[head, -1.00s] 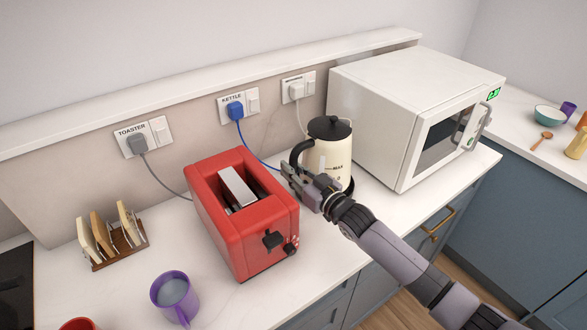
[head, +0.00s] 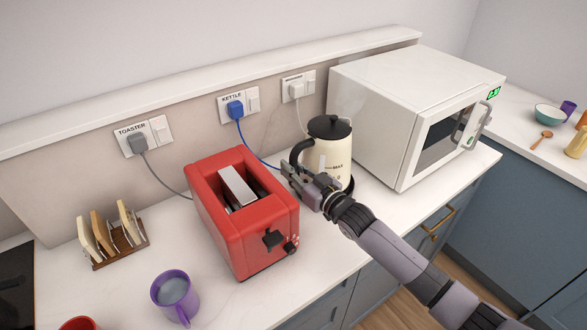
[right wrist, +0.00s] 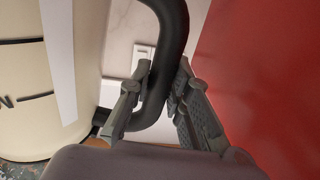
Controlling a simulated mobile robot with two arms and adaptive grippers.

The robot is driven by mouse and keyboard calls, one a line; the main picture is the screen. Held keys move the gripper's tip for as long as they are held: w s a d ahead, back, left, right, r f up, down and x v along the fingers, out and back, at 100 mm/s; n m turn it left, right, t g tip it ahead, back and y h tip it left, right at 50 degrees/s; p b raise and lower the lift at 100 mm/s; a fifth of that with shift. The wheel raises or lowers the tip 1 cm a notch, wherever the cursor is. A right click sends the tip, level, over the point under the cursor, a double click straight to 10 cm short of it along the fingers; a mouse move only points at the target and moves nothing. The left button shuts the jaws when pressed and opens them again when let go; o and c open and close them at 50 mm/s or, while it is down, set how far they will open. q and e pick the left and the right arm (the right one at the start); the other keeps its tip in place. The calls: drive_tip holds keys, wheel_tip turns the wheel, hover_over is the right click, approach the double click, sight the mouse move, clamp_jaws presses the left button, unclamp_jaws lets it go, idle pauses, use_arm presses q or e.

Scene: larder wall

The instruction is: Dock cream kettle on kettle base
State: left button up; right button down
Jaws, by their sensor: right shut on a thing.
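The cream kettle (head: 338,152), with a black lid and black handle, stands upright between the red toaster and the microwave. My right gripper (head: 291,171) is shut on its black handle. In the right wrist view the handle (right wrist: 173,35) passes between the fingers (right wrist: 163,80), with the cream body (right wrist: 25,90) on the left. A dark edge of the kettle base (head: 350,188) shows at the kettle's lower right; most of it is hidden. I cannot tell whether the kettle is fully seated on it. My left gripper is not in view.
The red toaster (head: 225,225) is close to the left of my right gripper. The white microwave (head: 385,105) is close behind and right of the kettle. A blue plug (head: 236,110) with a cord sits in the kettle socket. A purple mug (head: 172,290) and toast rack (head: 120,250) are further left.

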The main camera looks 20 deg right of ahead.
drive_tip(key=shift+f+b, duration=0.3)
drive_tip(key=shift+b, duration=0.2)
idle(0.3)
drive_tip(key=c, duration=1.8)
unclamp_jaws()
drive_tip(key=shift+s, duration=0.1)
drive_tip(key=shift+f, duration=0.1)
drive_tip(key=shift+s+f, duration=0.1)
drive_tip(key=shift+f, duration=0.35)
drive_tip(key=p+v, duration=0.2)
drive_tip(key=v, duration=0.1)
drive_tip(key=p+v, duration=0.2)
drive_tip(key=v, duration=0.2)
drive_tip(key=p+v, duration=0.2)
drive_tip(key=v, duration=0.2)
drive_tip(key=shift+r, duration=0.3)
